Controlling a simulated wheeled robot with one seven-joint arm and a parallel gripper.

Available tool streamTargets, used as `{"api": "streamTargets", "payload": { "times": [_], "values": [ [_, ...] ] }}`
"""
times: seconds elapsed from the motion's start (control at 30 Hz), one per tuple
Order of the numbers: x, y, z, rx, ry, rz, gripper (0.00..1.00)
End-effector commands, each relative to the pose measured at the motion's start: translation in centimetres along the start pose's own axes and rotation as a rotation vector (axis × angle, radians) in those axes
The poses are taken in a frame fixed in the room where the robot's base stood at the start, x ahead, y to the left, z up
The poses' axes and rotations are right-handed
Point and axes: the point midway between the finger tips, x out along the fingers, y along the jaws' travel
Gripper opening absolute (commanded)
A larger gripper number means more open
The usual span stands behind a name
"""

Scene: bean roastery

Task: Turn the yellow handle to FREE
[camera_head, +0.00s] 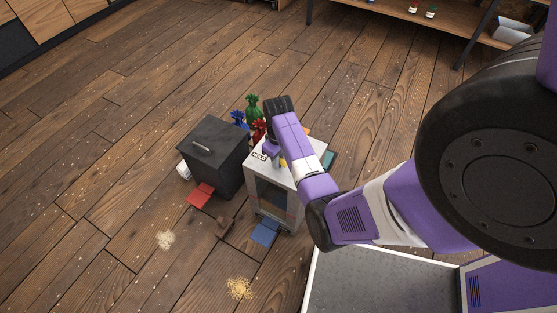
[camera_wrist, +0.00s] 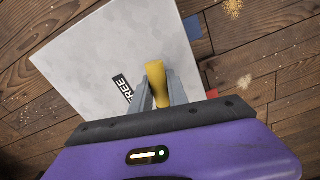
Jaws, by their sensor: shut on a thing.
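A white cabinet (camera_head: 262,175) with a dark front window stands on the floor, and its pale top (camera_wrist: 110,45) fills much of the wrist view. A HOLD label (camera_head: 259,156) is on its top in the head view. A FREE label (camera_wrist: 124,88) lies left of the yellow handle (camera_wrist: 156,76) in the wrist view. My gripper (camera_wrist: 160,84) is shut on the handle, with a grey finger on each side. The handle does not line up with the FREE label. In the head view only a bit of yellow (camera_head: 283,162) shows; my arm hides the rest.
A dark lidded box (camera_head: 213,160) stands left of the cabinet. Green, blue and red tied bags (camera_head: 254,108) stand behind them. Red (camera_head: 200,194) and blue (camera_head: 265,233) flat pieces, and spilled grains (camera_head: 239,288), lie on the floor. The floor left is mostly open.

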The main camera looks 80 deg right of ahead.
Motion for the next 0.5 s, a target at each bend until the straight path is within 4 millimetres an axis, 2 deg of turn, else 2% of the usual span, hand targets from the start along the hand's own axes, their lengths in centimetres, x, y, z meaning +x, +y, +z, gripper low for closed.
{"api": "streamTargets", "payload": {
  "times": [0.27, 0.5],
  "values": [
    [-0.17, -0.04, -0.03, 0.028, 0.000, -0.001, 0.00],
    [-0.43, -0.03, -0.05, 0.153, -0.001, -0.001, 0.00]
  ]
}}
